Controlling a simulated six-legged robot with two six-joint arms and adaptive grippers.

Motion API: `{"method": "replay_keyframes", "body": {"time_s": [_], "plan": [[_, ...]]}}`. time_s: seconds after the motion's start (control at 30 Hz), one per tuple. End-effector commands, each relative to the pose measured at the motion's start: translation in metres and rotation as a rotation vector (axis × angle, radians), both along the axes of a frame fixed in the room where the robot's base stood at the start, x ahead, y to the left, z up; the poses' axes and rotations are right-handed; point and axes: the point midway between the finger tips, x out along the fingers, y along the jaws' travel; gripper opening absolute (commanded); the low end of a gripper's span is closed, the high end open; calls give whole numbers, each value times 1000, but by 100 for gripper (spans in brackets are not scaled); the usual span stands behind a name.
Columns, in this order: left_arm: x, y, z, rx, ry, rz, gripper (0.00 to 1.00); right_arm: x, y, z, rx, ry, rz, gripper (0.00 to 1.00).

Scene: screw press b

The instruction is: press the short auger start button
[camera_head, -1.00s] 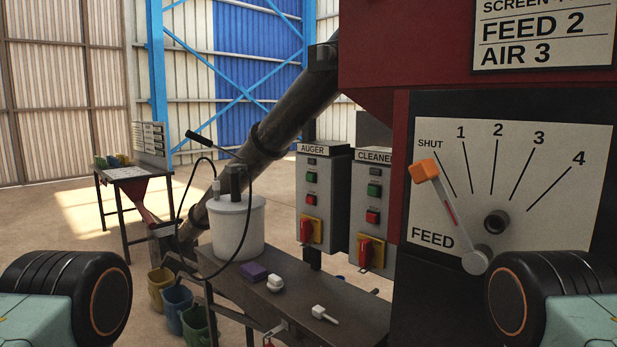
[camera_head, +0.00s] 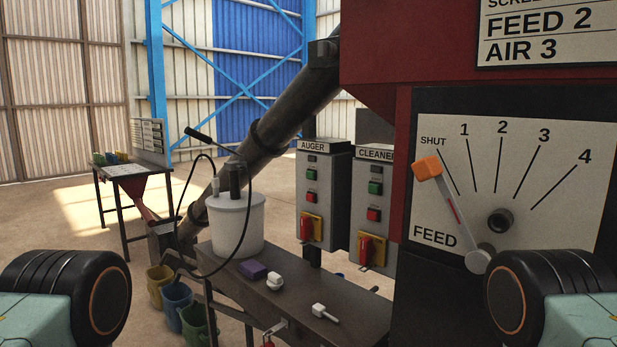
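The auger control box (camera_head: 323,195) is a grey box labelled AUGER, standing behind the bench in the middle of the view. On its face, a green button (camera_head: 311,174) sits above a red button (camera_head: 310,197). A red rotary switch (camera_head: 307,228) on a yellow plate is at the bottom. A dark long auger tube (camera_head: 290,108) slants up behind it. Black and teal parts of my own arms show at the lower left and lower right corners. Neither gripper's fingers are in view.
The cleaner box (camera_head: 374,210) stands right of the auger box with similar buttons. The bench (camera_head: 235,285) in front carries a white bucket (camera_head: 236,224), a purple block (camera_head: 252,270) and small white items. A feed dial panel (camera_head: 505,180) with an orange-handled lever (camera_head: 427,168) fills the right.

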Motion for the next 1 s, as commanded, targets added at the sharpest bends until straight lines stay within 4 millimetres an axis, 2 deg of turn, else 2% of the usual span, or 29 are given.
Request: {"method": "replay_keyframes", "body": {"time_s": [0.1,0.57,1.0], "plan": [[0,0,0,0,0,0,37,0,0,0,0,0,0,38],[0,0,0,0,0,0,37,0,0,0,0,0,0,0],[0,0,0,0,0,0,37,0,0,0,0,0,0,0]]}}
